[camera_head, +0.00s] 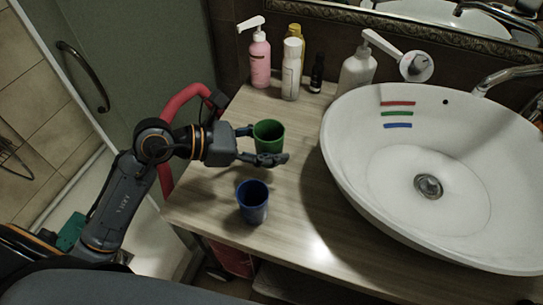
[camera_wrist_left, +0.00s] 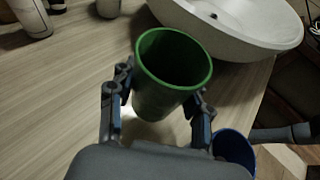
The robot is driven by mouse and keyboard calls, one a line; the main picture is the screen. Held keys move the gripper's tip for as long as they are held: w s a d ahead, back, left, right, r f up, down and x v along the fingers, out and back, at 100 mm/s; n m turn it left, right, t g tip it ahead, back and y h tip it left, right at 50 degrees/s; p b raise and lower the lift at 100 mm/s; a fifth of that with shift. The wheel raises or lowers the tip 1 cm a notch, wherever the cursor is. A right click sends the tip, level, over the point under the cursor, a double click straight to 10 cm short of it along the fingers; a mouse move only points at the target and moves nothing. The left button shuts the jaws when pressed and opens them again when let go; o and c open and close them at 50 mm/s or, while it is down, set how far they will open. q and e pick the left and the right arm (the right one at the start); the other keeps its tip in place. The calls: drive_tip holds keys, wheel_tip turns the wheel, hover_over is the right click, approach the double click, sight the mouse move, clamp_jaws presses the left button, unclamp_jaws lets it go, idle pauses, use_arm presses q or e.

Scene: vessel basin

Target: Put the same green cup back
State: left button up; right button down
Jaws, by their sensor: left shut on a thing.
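The green cup (camera_head: 268,136) is upright over the wooden counter, left of the basin, in the head view. My left gripper (camera_head: 266,146) is shut on it, with a finger on either side. In the left wrist view the green cup (camera_wrist_left: 172,72) is between the two fingers (camera_wrist_left: 160,97), its open mouth facing up and empty. I cannot tell whether its base touches the counter. A blue cup (camera_head: 252,201) stands upright nearer the counter's front edge; it also shows partly hidden in the left wrist view (camera_wrist_left: 234,148). My right gripper is not in view.
A white basin (camera_head: 350,175) with red, green and blue stripes fills the right. A pink pump bottle (camera_head: 260,60), a white bottle (camera_head: 291,70), a small dark bottle (camera_head: 317,74) and a white pump bottle (camera_head: 356,72) stand at the back. The counter (camera_head: 205,190) is bare at front left.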

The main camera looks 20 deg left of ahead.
use_arm(q)
drive_tip(key=shift+w+a+f, duration=0.15)
drive_tip(key=shift+w+f, duration=0.7)
drive_tip(key=shift+f, duration=0.15)
wheel_tip(320, 180, down, 3)
drive_tip(key=shift+w+f, duration=0.1)
drive_tip(key=shift+w, duration=0.05)
drive_tip(key=shift+f, duration=0.1)
drive_tip(key=shift+f, duration=0.2)
drive_tip(key=o, duration=1)
